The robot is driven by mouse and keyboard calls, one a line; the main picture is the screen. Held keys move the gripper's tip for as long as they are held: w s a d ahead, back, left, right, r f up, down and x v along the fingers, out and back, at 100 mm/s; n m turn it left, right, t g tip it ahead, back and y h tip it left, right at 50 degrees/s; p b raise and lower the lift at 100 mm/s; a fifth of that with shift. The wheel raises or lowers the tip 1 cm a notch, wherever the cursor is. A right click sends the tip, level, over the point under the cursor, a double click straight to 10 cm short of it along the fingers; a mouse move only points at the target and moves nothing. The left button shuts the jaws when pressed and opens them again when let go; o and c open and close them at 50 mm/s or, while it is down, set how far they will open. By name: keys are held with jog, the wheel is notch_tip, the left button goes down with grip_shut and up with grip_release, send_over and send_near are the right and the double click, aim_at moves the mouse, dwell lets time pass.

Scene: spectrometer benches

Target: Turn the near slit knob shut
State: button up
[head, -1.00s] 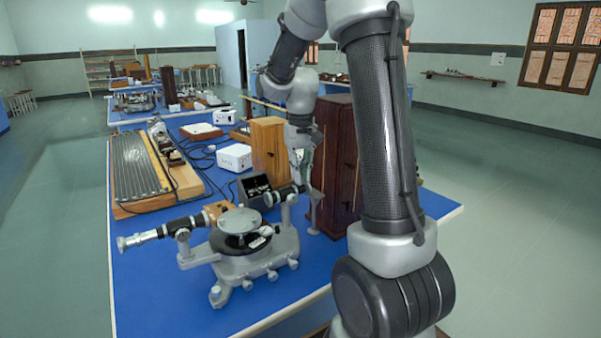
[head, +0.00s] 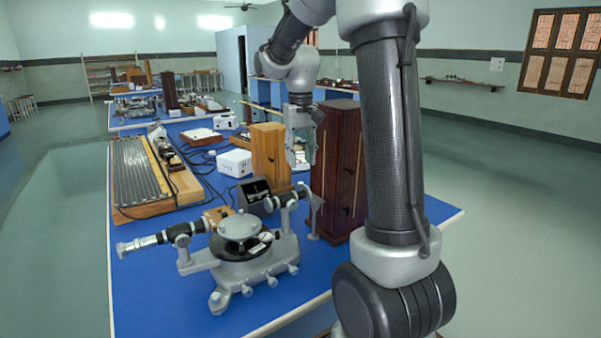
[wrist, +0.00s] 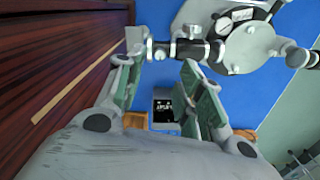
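The grey spectrometer (head: 255,262) stands near the front of the blue bench, its round table on top. Its dark tube (head: 284,200) on the right ends beside the wooden cabinet; in the wrist view this tube (wrist: 188,50) has a pale end piece with a small bright knob (wrist: 159,54). I cannot tell how far the slit is open.
A tall dark red cabinet (head: 337,165) stands close beside my gripper and fills the left of the wrist view. A lighter wooden box (head: 270,152) and a small dark box (head: 254,194) stand behind the spectrometer. A ridged board (head: 138,170) lies at left. Bare bench lies front left.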

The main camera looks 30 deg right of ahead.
notch_tip(320, 180, up, 5)
jog(key=shift+r, duration=0.15)
dwell(0.5)
